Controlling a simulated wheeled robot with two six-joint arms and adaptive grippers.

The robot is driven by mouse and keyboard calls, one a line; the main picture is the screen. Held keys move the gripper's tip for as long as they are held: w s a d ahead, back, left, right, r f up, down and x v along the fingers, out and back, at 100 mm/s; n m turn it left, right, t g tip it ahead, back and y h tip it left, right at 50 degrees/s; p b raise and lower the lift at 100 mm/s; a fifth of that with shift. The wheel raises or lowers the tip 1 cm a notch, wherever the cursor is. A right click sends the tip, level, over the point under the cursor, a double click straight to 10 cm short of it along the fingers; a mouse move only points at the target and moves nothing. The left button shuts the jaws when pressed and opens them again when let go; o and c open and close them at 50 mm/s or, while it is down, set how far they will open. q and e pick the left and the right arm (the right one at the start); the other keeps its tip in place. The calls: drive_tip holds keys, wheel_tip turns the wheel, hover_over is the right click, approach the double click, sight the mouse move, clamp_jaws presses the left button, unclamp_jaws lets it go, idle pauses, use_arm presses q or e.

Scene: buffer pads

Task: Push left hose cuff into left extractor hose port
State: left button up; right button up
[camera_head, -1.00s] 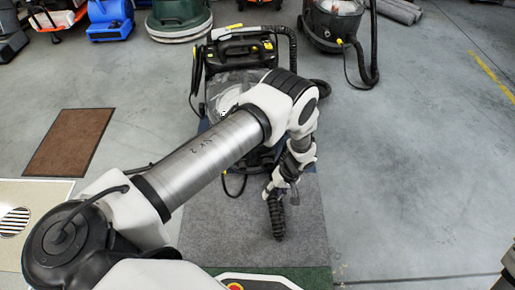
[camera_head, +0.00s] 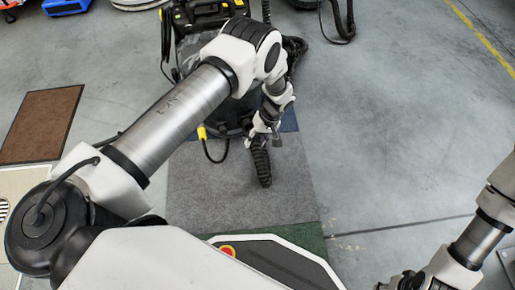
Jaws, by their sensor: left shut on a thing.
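The extractor (camera_head: 212,12), a black machine with yellow parts, stands at the top centre on a blue mat. My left arm covers much of it, and I cannot make out its left hose port. My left gripper (camera_head: 272,135) is just in front of the machine's lower right side. It is shut on the upper end of a black ribbed hose (camera_head: 261,166), the left hose cuff end, which hangs down over the grey carpet. The cuff's own tip is hidden by the gripper. My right gripper (camera_head: 402,281) is at the bottom edge, partly cut off; its fingers are unclear.
A grey carpet (camera_head: 200,190) lies below the machine, with a green strip at its front edge. A brown mat (camera_head: 40,125) lies at left. A black cable with a yellow plug (camera_head: 202,132) hangs by the machine. The concrete floor at right is clear.

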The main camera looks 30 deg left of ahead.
use_arm(q)
drive_tip(key=shift+w+a, duration=0.5)
drive_tip(key=shift+w, duration=0.05)
drive_tip(key=shift+w+a+b, duration=0.35)
drive_tip(key=shift+w+b, duration=0.05)
drive_tip(key=shift+b, duration=0.4)
idle(1.6)
drive_tip(key=o, duration=1.2)
drive_tip(key=shift+r, duration=0.1)
drive_tip(key=v, duration=1.2)
